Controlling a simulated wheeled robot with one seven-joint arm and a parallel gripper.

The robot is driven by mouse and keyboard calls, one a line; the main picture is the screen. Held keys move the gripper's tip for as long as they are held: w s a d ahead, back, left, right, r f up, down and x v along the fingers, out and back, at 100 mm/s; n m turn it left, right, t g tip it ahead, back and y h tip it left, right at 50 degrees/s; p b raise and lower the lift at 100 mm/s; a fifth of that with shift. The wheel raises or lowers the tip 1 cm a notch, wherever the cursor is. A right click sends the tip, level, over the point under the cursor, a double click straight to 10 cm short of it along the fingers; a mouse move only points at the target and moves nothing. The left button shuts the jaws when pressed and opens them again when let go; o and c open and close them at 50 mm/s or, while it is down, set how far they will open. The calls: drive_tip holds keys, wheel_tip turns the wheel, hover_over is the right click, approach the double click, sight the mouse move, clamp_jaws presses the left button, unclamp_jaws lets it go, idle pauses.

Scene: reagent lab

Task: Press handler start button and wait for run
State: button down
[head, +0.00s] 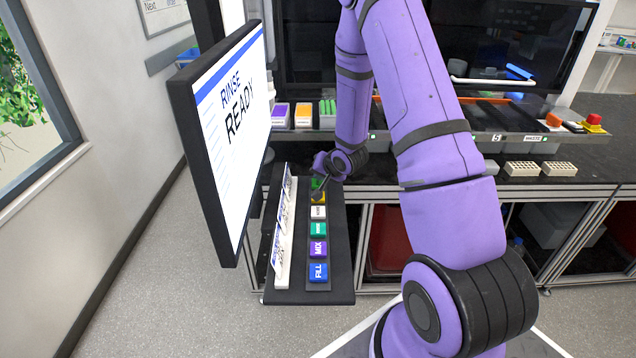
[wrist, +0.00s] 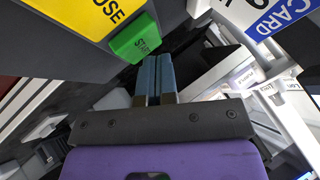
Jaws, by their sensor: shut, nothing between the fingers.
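The green start button (wrist: 135,40) sits at the end of a row of colored buttons, beside a yellow button (wrist: 100,15) whose label ends in "USE". In the head view the green start button (head: 315,184) shows at the far end of the button panel, partly behind my gripper (head: 319,186). In the wrist view my gripper (wrist: 156,62) is shut and empty, its blue fingertips close beside the green button's right edge. I cannot tell whether they touch it. The handler's screen (head: 230,130) reads "RINSE READY".
The panel also holds white (head: 318,212), teal (head: 318,229), purple MIX (head: 318,248) and blue FILL (head: 318,270) buttons. A rack of upright cards (head: 283,240) stands left of them. The large screen overhangs the panel's left side. A red emergency knob (head: 594,119) is at right.

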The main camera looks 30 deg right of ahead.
sight(320, 182)
drive_tip(key=shift+f, duration=0.45)
idle(0.4)
idle(0.3)
drive_tip(key=shift+r, duration=3.45)
